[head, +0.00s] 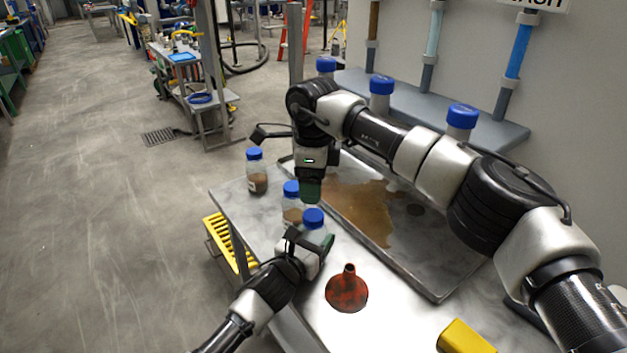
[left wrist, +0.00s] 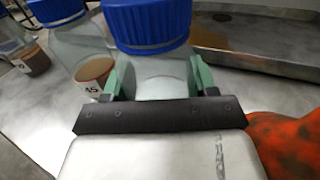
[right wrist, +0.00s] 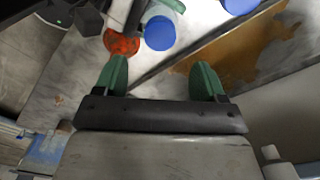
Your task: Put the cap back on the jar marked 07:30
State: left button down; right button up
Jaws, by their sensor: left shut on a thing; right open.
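My left gripper (head: 318,246) is shut on a clear jar (left wrist: 155,78) at the front of the metal table. A blue cap (left wrist: 148,22) sits at the top of this jar; its label is hidden. Beside it stands another blue-capped jar (left wrist: 88,62) with brown contents and a label ending in 45. A third blue-capped jar (head: 257,178) with brown contents stands at the far left table corner. My right gripper (head: 310,195) points down above the jars, open and empty, its fingers apart in the right wrist view (right wrist: 162,82). I cannot read 07:30 on any jar.
A tray (head: 430,292) with a brown stain lies right of the jars. A red funnel (head: 347,291) stands in front of it, and a yellow object (head: 465,338) lies near the front edge. Several blue-capped containers (head: 462,118) stand on the grey shelf (head: 505,132) behind my right arm.

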aim_at(314, 214)
notch_tip(314, 214, down, 8)
jog(key=shift+f, duration=0.1)
dwell(0.5)
jog(key=c, duration=0.9)
jog(key=m, duration=0.4)
jog(key=shift+m, duration=0.3)
jog(key=shift+c, duration=0.2)
jog(key=m, duration=0.3)
jog(key=shift+m, duration=0.3)
jog(key=o, duration=1.1)
